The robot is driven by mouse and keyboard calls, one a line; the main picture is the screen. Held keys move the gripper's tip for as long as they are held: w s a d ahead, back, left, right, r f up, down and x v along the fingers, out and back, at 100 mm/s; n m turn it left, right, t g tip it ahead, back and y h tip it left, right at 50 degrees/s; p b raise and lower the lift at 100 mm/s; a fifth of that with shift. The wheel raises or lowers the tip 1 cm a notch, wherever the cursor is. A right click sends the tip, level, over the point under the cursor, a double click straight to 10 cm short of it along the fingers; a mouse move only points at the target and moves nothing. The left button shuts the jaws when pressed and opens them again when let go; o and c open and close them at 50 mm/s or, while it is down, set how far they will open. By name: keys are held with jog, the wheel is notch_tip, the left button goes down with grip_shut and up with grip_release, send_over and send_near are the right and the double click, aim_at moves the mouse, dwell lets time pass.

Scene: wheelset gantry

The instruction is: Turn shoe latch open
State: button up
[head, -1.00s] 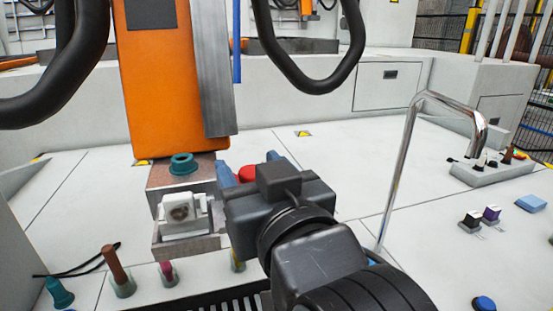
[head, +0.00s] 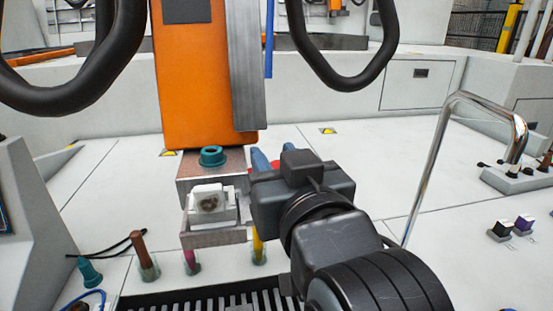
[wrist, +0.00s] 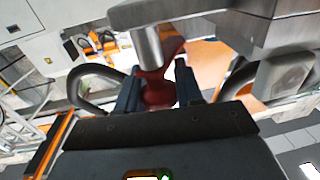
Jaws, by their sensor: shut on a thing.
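The shoe latch looks like a red knob (wrist: 160,92) under a metal cylinder (wrist: 147,46) in the wrist view. My gripper (wrist: 157,88) has its two blue-grey fingers on either side of the red knob and is shut on it. In the head view my gripper (head: 270,163) reaches in from the right, beside the metal shoe block (head: 208,166) under the orange column (head: 203,85). Only a thin bit of red (head: 262,169) shows there, the rest hidden behind my wrist. How far the latch is turned cannot be told.
A teal cap (head: 212,156) sits on the block and a white fitting (head: 208,200) on its front. Several coloured pegs, such as a brown one (head: 143,251), stand in front. Black hoses (head: 345,75) hang above. A chrome rail (head: 430,160) stands at the right.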

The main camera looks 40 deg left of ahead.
jog(key=shift+r+m+t+h+p, duration=0.15)
jog(key=shift+m+t+h+p, duration=0.15)
jog(key=shift+p, duration=0.5)
jog(key=shift+c, duration=0.3)
jog(key=shift+m+t+h+p, duration=0.8)
jog(key=shift+t+p, duration=0.2)
jog(key=shift+p, duration=0.05)
jog(key=shift+w+d+f+m+t+h, duration=0.1)
jog(key=shift+m+t+h, duration=0.45)
jog(key=shift+h, duration=0.15)
jog(key=shift+w+d+f+m+t+h, duration=0.1)
jog(key=shift+m+t+h, duration=0.4)
jog(key=shift+h, duration=0.2)
jog(key=shift+d+m+t+h, duration=0.1)
jog(key=shift+m+t+h, duration=0.25)
jog(key=shift+m+h, duration=0.3)
jog(key=shift+w+d+h, duration=0.1)
jog(key=shift+h, duration=0.25)
jog(key=o, duration=1)
jog(key=shift+b, duration=0.3)
